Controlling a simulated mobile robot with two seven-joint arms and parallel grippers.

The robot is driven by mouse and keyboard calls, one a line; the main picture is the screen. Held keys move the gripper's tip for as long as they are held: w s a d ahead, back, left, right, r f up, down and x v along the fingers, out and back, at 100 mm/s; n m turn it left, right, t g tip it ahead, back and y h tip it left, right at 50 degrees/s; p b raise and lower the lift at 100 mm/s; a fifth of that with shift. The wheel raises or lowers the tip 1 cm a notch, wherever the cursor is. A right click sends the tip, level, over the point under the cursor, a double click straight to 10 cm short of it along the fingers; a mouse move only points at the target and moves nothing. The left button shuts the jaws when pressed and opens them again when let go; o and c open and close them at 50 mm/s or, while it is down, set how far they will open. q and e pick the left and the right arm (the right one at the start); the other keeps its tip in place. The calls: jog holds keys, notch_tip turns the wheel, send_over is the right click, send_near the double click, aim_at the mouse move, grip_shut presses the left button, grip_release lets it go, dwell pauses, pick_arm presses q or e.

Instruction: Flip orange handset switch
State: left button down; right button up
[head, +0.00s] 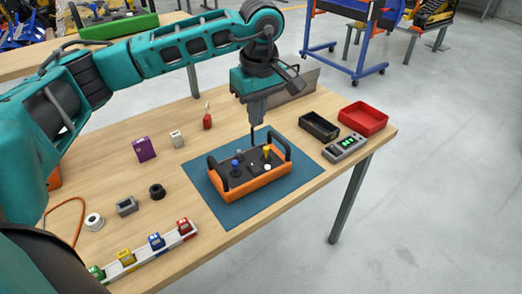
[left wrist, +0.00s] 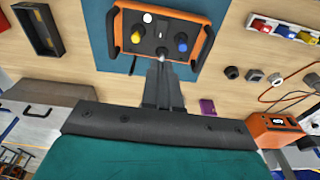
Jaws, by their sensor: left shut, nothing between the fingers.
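The orange handset (head: 257,187) lies on a blue mat (head: 214,205) on the table. It has black handles at its ends, a blue stick (head: 235,163), a yellow stick (head: 266,151) and a white button (head: 253,167). The handset also shows at the top of the left wrist view (left wrist: 203,50). A small round control (left wrist: 162,51) sits at its edge close to my fingertips; whether they touch it and which way a switch is set, I cannot tell. My left gripper (head: 253,143) is shut and empty, pointing down at the handset's far side. My right gripper is out of view.
A black tray (head: 318,129), a red tray (head: 364,118) and a grey meter with green lights (head: 345,147) stand right of the mat. Table beside the mat is partly clear.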

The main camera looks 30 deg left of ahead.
pick_arm(q)
jog(key=shift+a+r, duration=0.15)
jog(key=shift+a, duration=0.1)
send_near(252, 163)
jog(key=f, duration=0.6)
jog(key=shift+w+a+f, duration=0.1)
jog(key=shift+a+f, duration=0.25)
jog(key=shift+f, duration=0.05)
